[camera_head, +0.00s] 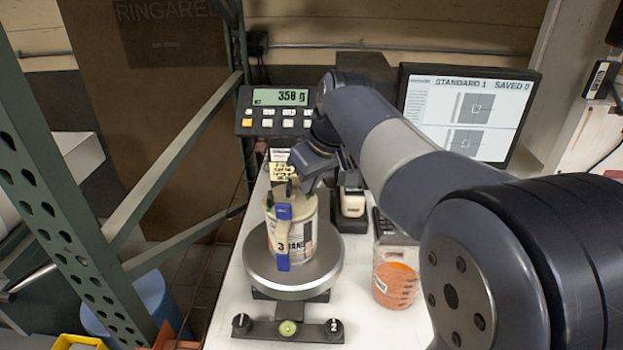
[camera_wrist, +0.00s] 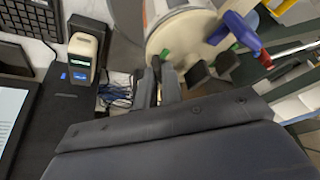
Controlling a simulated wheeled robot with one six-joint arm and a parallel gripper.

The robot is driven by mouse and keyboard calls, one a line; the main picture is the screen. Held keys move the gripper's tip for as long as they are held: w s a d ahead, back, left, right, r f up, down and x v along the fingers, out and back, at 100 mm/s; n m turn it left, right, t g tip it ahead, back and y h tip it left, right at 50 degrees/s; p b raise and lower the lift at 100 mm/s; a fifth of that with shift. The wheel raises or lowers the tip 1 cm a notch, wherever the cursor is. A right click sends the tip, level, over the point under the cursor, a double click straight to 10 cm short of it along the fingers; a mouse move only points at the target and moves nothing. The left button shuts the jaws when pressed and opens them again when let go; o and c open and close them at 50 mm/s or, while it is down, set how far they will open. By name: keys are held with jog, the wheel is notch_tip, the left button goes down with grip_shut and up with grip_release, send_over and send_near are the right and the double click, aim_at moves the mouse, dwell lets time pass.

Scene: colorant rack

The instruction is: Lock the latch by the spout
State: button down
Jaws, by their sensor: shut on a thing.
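A paint can (camera_head: 302,240) with a cream lid stands upright on the round scale plate (camera_head: 270,278). A blue handle numbered 3 (camera_head: 283,250) runs down its front; its blue top (camera_wrist: 238,35) shows in the wrist view above the lid (camera_wrist: 193,35). My gripper (camera_head: 300,172) reaches down to the can's rim from behind. In the wrist view its narrow fingertips (camera_wrist: 163,66) are close together at a small green latch (camera_wrist: 165,53) on the rim and seem shut on it. Another green latch (camera_wrist: 235,47) lies near the handle. Dark lid parts (camera_wrist: 205,74) are beside the fingers; the spout is unclear.
A cup with orange contents (camera_head: 396,285) stands right of the scale. A small upright device (camera_head: 352,202) stands behind the can. The scale display (camera_head: 275,110) reads 358 g. A green metal post (camera_head: 70,215) rises at the left. A numbered bar (camera_head: 288,330) lies in front.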

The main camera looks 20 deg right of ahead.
jog(key=m, duration=0.2)
jog(key=m+h, duration=0.1)
jog(key=m, duration=0.1)
jog(key=shift+a+r+h+p, duration=0.1)
jog(key=shift+a+h+p, duration=0.05)
jog(key=shift+h+p, duration=0.2)
jog(key=shift+m+h+p, duration=0.3)
jog(key=shift+m+h, duration=0.25)
jog(key=shift+m, duration=1.05)
jog(key=c, duration=1.5)
grip_release()
jog(key=shift+c, duration=0.2)
jog(key=v, duration=1)
jog(key=shift+s+r, duration=0.25)
